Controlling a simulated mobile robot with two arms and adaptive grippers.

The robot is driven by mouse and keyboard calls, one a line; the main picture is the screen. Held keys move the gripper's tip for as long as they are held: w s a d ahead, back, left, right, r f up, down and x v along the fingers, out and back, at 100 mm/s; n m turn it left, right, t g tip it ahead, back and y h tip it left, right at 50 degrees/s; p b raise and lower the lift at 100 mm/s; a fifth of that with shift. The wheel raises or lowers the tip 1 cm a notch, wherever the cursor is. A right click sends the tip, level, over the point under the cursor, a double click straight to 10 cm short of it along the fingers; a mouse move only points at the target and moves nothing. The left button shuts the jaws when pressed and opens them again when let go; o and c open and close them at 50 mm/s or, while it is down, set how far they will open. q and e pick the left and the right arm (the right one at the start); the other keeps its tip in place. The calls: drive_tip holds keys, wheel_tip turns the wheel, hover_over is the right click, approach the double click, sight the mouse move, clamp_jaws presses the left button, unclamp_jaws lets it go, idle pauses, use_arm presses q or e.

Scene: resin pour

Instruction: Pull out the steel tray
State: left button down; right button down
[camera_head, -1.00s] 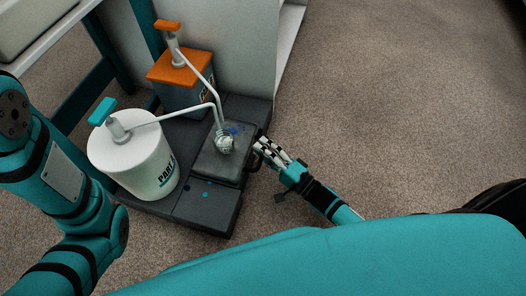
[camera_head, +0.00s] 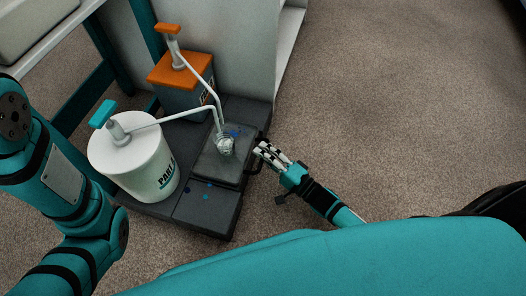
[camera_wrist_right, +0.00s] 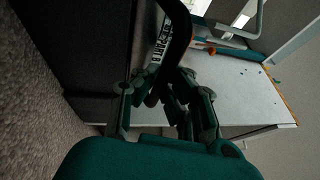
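The steel tray (camera_head: 210,168) is a flat dark grey tray on the black base beneath the pumps. A mixing cup (camera_head: 225,146) stands on it under the two spouts. Its dark handle (camera_head: 257,160) is on the right edge; a black curved bar, apparently this handle, also shows in the right wrist view (camera_wrist_right: 178,40). My right gripper (camera_head: 264,150) is at the handle. In the wrist view its fingers (camera_wrist_right: 158,96) lie on both sides of the bar; whether they press on it is unclear. My left arm shows at the left, its gripper out of view.
A white pump container (camera_head: 133,165) with a teal top stands left of the tray. An orange-topped container (camera_head: 180,88) stands behind. Blue drops spot the black base (camera_head: 205,208). The carpet (camera_head: 390,110) right of the base is clear.

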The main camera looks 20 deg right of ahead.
drive_tip(key=s+d+p, duration=0.3)
drive_tip(key=s+d, duration=0.4)
drive_tip(key=d, duration=0.3)
drive_tip(key=shift+p, duration=0.4)
drive_tip(key=shift+d+f, duration=0.1)
drive_tip(key=shift+f, duration=0.05)
drive_tip(key=c, duration=1.4)
unclamp_jaws()
drive_tip(key=v, duration=1.1)
drive_tip(key=shift+s+d, duration=0.25)
drive_tip(key=shift+s, duration=0.1)
